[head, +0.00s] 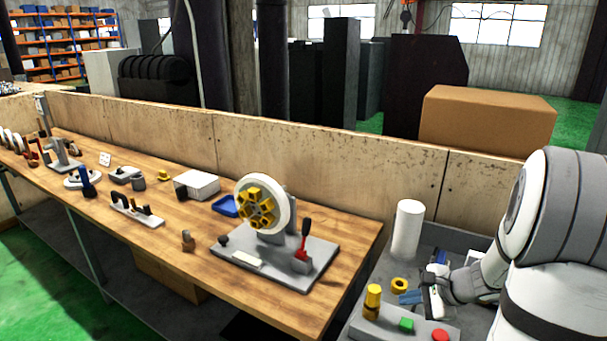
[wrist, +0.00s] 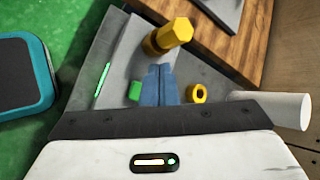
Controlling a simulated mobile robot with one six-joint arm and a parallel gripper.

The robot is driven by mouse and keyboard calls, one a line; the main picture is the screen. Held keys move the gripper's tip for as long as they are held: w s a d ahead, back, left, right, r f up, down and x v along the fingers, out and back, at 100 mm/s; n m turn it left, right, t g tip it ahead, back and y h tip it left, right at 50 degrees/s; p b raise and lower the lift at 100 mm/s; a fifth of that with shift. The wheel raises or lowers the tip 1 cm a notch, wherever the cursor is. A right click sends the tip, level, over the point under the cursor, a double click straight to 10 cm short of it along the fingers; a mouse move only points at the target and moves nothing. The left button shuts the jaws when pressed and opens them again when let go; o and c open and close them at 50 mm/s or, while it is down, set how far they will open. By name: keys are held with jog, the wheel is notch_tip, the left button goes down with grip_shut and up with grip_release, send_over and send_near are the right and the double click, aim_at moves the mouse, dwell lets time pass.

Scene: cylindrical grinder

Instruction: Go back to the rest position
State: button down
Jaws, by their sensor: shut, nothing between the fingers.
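My gripper (head: 409,297) is at the lower right of the head view, over the grey surface beside the wooden bench. Its blue fingers also show in the wrist view (wrist: 158,72), closed together with nothing between them. The height of the fingers above the surface is unclear.
A white cylinder (head: 408,229) stands behind my gripper. A red button (head: 440,335) is at the front. The wooden bench (head: 345,275) holds a grinding wheel (head: 262,207) on a grey plate and several tools. A low wall (head: 315,165) runs behind it.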

jog(key=s+a+r+n+g+h, duration=0.1)
jog(key=s+a+r+n+h, duration=0.2)
jog(key=s+a+r+n, duration=0.2)
jog(key=s+a+r+n+g+h, duration=0.2)
jog(key=s+a+r+n, duration=0.4)
jog(key=s+a+n, duration=0.3)
jog(key=s+n, duration=0.3)
jog(key=s, duration=0.1)
jog(key=shift+r+n+h, duration=0.15)
jog(key=shift+n+h, duration=0.25)
